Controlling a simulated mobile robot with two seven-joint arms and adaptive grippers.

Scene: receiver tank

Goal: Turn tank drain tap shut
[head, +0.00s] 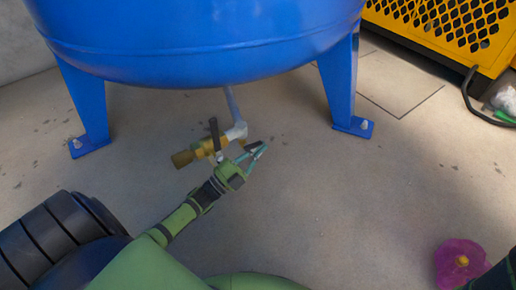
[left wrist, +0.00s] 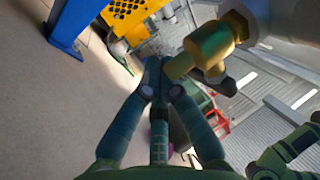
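The brass drain tap (head: 201,150) hangs on a pipe under the blue tank (head: 200,45), with its dark lever (head: 214,134) sticking up from the body in the head view. My left gripper (head: 258,150) is just right of and in front of the tap, its fingertips together with nothing seen between them. In the left wrist view the closed fingertips (left wrist: 156,70) lie left of the brass tap body (left wrist: 210,52), and the dark lever (left wrist: 223,84) shows below it. I cannot tell whether the fingers touch the tap. My right gripper does not show clearly.
Blue tank legs (head: 92,110) and (head: 341,85) stand either side of the tap. A yellow perforated machine (head: 445,30) with a black hose is at the upper right. A magenta object (head: 452,268) lies at lower right. The floor between is clear.

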